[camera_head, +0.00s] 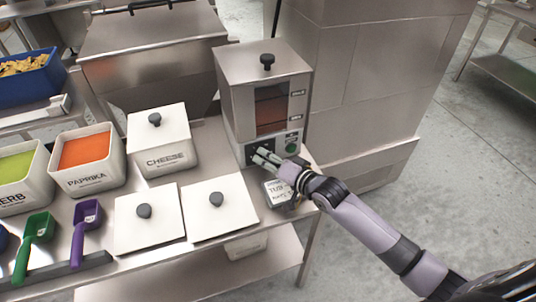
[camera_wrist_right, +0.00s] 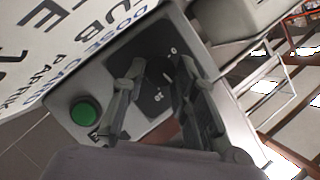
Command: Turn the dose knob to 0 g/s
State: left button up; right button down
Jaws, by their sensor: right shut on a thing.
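The dose knob sits on a black dial plate (camera_wrist_right: 158,72) on the front of the metal dosing machine (camera_head: 232,108). White marks, one of them a 0, show on the plate in the right wrist view. My right gripper (camera_head: 262,157) reaches the dial at the machine's lower front, with its fingers (camera_wrist_right: 163,105) on either side of the dial's middle, shut on the knob. The fingers largely hide the knob, so I cannot read where its pointer stands. My left gripper is not in view.
A green button (camera_head: 292,148) is right of the dial; it also shows in the wrist view (camera_wrist_right: 86,111). A small labelled device (camera_head: 277,194) lies below my gripper. A cheese bin (camera_head: 162,160), lidded bins and scoops (camera_head: 86,215) stand to the left.

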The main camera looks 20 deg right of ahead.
jog(key=n+h+p, duration=0.1)
jog(key=p, duration=0.1)
jog(key=n+p, duration=0.1)
jog(key=p, duration=0.2)
jog(key=r+n+h+p, duration=0.1)
jog(key=p, duration=0.1)
jog(key=shift+a+n+g+h, duration=0.3)
jog(key=shift+g, duration=0.1)
jog(key=shift+a+f+n+h+p, duration=0.15)
jog(key=shift+n+h+p, duration=0.55)
jog(key=shift+n+p, duration=0.35)
jog(key=shift+a+f+n+h, duration=0.1)
jog(key=shift+f+n+h, duration=0.05)
jog(key=shift+n+h, duration=0.55)
jog(key=shift+a+f+n+h+b, duration=0.15)
jog(key=shift+n+h+b, duration=0.15)
jog(key=shift+n+h, duration=0.55)
jog(key=shift+a+n+h+b, duration=0.1)
jog(key=shift+n+h+b, duration=0.55)
jog(key=shift+n+b, duration=0.35)
jog(key=shift+n+h+b, duration=0.4)
jog(key=shift+b, duration=0.3)
jog(key=shift+t, duration=0.3)
